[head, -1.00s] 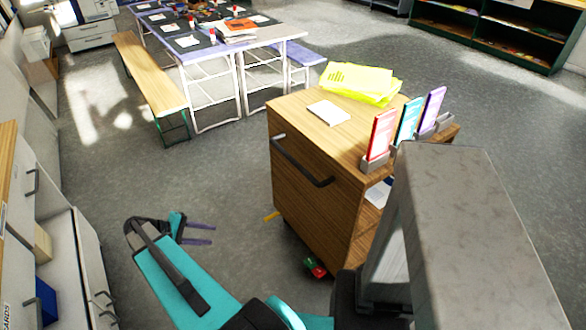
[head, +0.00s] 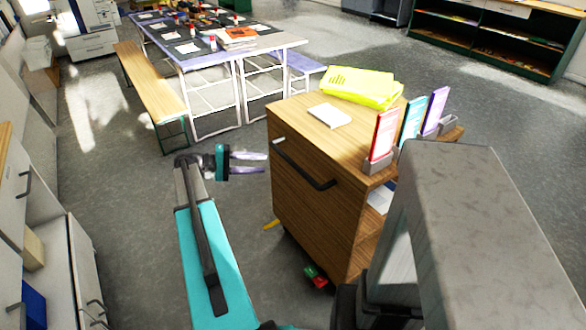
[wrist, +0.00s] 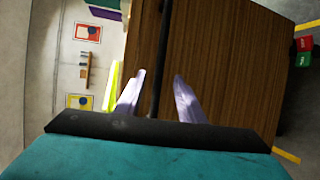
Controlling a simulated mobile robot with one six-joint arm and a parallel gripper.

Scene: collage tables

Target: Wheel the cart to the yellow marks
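The cart (head: 310,205) is a wooden cabinet with a dark bar handle (head: 305,165) on its near left face. My gripper (head: 265,163) is open and empty, just left of the handle, with its fingers pointing at that face. In the wrist view the handle (wrist: 163,50) runs lengthwise in the gap between my open fingers (wrist: 160,76); they look short of it. A yellow mark (head: 271,224) lies on the floor beside the cart's base. The wrist view shows yellow floor marks at the lower right (wrist: 286,154) and upper right (wrist: 308,25).
Yellow papers (head: 360,86), a white pad (head: 330,115) and upright coloured cards (head: 411,120) sit on the cart. A red and green piece (head: 316,277) is at its base. A bench (head: 150,80) and table (head: 270,42) stand behind. Cabinets (head: 75,265) line the left.

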